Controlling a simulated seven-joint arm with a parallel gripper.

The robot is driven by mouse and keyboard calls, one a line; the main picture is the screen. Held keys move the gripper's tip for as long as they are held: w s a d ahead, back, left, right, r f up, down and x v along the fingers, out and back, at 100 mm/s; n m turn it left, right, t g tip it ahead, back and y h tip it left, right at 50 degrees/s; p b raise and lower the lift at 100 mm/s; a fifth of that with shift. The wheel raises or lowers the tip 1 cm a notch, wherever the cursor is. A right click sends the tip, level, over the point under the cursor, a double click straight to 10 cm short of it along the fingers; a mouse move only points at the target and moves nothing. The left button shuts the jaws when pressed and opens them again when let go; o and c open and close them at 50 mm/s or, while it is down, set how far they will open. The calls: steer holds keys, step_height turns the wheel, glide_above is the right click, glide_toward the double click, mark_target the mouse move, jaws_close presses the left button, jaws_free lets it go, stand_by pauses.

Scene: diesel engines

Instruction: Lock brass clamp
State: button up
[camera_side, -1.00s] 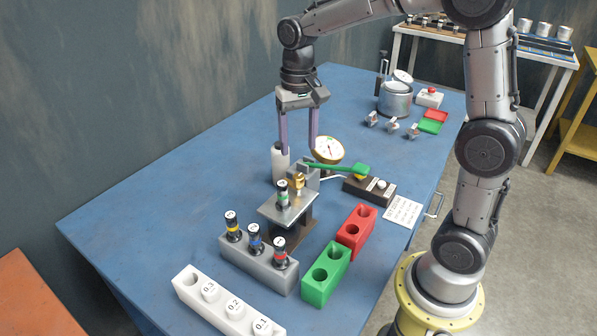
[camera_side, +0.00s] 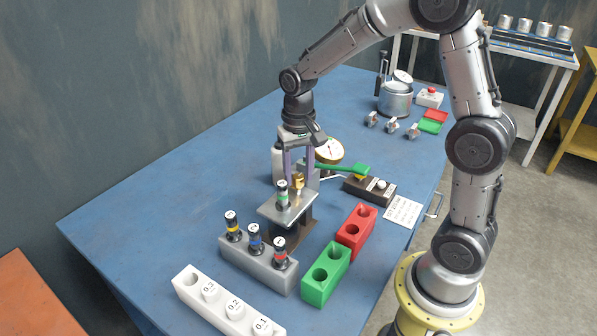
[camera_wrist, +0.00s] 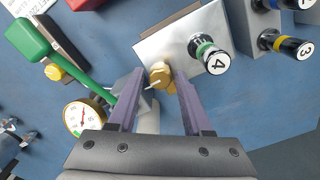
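The brass clamp (camera_side: 298,182) stands on the metal test stand (camera_side: 289,209), and in the wrist view the brass clamp (camera_wrist: 160,76) shows with a thin pale pin at its side. My gripper (camera_side: 299,176) points down over the stand; in the wrist view my gripper (camera_wrist: 157,75) has its two purple fingers apart, with the clamp between or just past the tips. I cannot tell whether a finger touches it. A green-banded injector marked 4 (camera_wrist: 209,54) sits in the stand beside the clamp; it also shows in the side view (camera_side: 282,192).
A green-handled lever (camera_side: 345,167) and pressure gauge (camera_side: 329,150) stand close to the gripper. A grey rack (camera_side: 259,265) holds three injectors in front. Green (camera_side: 325,274) and red (camera_side: 356,232) blocks lie to the right. The table's left side is clear.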

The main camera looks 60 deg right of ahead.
jaws_close()
steer(key=n, duration=0.4)
steer(key=shift+r+n, duration=0.1)
steer(key=shift+n, duration=0.2)
steer(key=n, duration=0.4)
steer(key=shift+n, duration=0.3)
steer(key=n, duration=0.4)
steer(key=shift+n, duration=2.4)
